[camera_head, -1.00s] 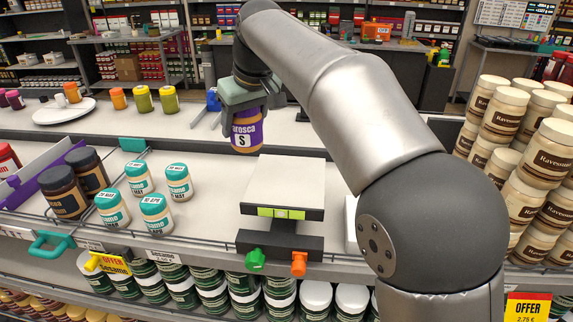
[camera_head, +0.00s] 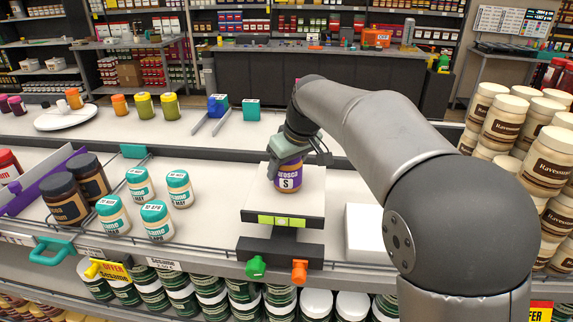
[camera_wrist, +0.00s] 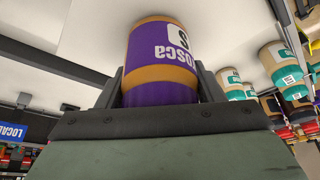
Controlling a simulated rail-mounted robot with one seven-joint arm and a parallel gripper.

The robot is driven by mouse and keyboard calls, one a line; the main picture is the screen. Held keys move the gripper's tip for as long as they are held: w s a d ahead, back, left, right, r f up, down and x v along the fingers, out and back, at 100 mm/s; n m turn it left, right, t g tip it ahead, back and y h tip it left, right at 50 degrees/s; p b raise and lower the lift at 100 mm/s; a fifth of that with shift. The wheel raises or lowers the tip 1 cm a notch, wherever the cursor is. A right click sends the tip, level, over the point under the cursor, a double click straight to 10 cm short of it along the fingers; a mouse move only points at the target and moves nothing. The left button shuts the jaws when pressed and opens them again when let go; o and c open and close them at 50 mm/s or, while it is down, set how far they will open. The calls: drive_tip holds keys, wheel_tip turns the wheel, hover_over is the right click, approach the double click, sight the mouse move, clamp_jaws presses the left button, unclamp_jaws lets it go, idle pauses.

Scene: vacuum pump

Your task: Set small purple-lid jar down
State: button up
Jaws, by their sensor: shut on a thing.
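The small purple-lid jar (camera_head: 288,177) has a purple label with a white "S" patch and brown contents. It is upright over the white top plate (camera_head: 262,199) of the scale-like stand in the head view. Whether its base touches the plate is hard to tell. My gripper (camera_head: 290,160) is shut on the jar from above and hides its lid. In the wrist view the jar (camera_wrist: 163,55) sits between the two fingers, with its purple lid end toward the gripper.
Several teal-lid jars (camera_head: 158,222) stand left of the stand, with dark jars (camera_head: 64,200) beyond them. A white box (camera_head: 364,230) is to the right. Stacked cream-lid jars (camera_head: 545,165) fill the far right. A green knob (camera_head: 256,266) and orange knob (camera_head: 299,271) are at the front.

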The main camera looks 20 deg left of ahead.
drive_tip(key=shift+f, duration=0.1)
drive_tip(key=o, duration=1.2)
drive_tip(key=shift+r, duration=0.3)
drive_tip(key=v, duration=1.1)
drive_tip(key=shift+d+r+b, duration=0.15)
drive_tip(key=shift+r+b, duration=0.15)
drive_tip(key=shift+r, duration=0.05)
